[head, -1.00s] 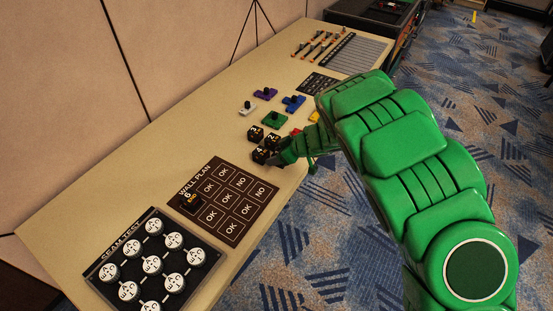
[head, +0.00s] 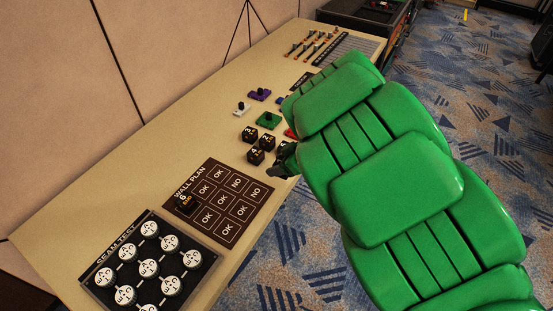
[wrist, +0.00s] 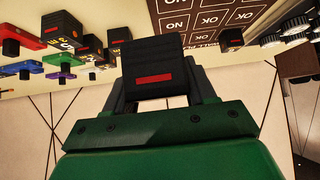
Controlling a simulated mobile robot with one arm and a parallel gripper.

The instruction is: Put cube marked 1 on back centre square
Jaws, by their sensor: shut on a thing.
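My gripper (head: 284,166) is shut on a black cube (wrist: 153,78) with a red bar on its side. Its number does not show in the wrist view, and in the head view my arm and fingers mostly hide it. The gripper is just right of a group of black cubes on the table, marked 3 (head: 249,134), 2 (head: 266,143) and 4 (head: 255,157). The dark wall plan board (head: 231,238) lies nearer, with squares reading OK or NO. The cube marked 6 (head: 187,203) sits on its left corner square; the middle square (head: 204,188) along the titled edge is bare.
The seam test board (head: 104,272) with round white pieces lies at the near end. Green (head: 268,120), purple (head: 260,95) and white (head: 242,108) knobbed pieces stand beyond the cubes. The partition wall (head: 60,120) borders the table's left. Bare tabletop lies left of the wall plan.

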